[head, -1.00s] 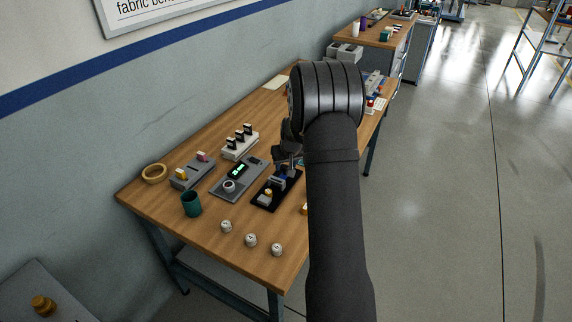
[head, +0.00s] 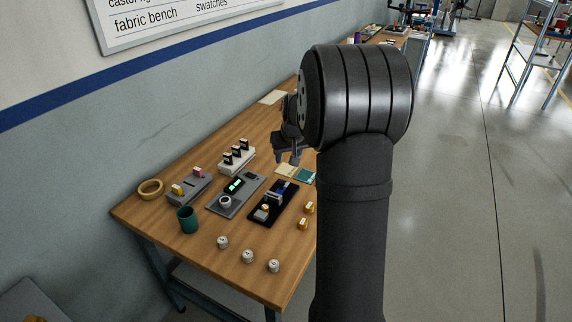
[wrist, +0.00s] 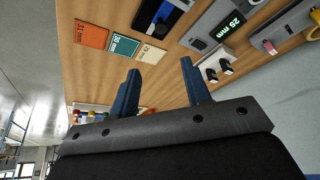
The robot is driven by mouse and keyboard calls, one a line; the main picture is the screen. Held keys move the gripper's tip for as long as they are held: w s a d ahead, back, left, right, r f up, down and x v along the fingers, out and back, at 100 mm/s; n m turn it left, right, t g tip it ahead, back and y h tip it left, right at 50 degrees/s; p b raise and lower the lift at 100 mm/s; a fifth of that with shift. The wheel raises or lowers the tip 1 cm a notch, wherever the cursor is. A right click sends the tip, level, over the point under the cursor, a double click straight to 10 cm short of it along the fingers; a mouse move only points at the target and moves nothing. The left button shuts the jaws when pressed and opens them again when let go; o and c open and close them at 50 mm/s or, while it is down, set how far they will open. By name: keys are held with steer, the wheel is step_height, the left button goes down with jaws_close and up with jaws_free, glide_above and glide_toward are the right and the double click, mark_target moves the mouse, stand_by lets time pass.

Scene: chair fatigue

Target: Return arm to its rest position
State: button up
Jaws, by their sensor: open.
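My gripper (head: 288,154) is raised above the table in the head view, to the left of my large dark arm joint. In the wrist view its two blue fingers (wrist: 160,88) are spread apart with nothing between them. The wooden table (head: 150,205) lies below. A black fixture (head: 274,203) with a blue part sits on the table, below and in front of the gripper, apart from it. My arm hides the right part of the table in the head view.
A grey device with a lit display (head: 236,186), a white block with black switches (head: 237,158), a teal cup (head: 188,220), a wooden ring (head: 150,189) and several small white weights (head: 247,257) stand on the table. Swatches (wrist: 124,45) lie flat. The wall is at left; open floor (head: 450,220) at right.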

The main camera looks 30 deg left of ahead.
steer(key=shift+v, duration=1)
steer(key=x, duration=1.7)
steer(key=shift+f, duration=0.3)
steer(key=shift+o, duration=0.5)
steer(key=o, duration=1.1)
steer(key=shift+o, duration=0.2)
steer(key=d+r+n+g, duration=0.1)
steer(key=d+r+n, duration=0.3)
steer(key=r, duration=0.7)
steer(key=shift+w+d+g, duration=0.15)
steer(key=shift+d+g, duration=0.15)
steer(key=shift+d, duration=0.2)
steer(key=s+d+r+n+g+y, duration=0.15)
steer(key=d+r+n, duration=0.3)
steer(key=r, duration=0.55)
glide_toward(282, 181)
step_height(282, 181, up, 4)
steer(key=s+d, duration=0.2)
steer(key=s, duration=0.1)
steer(key=shift+w+n, duration=0.25)
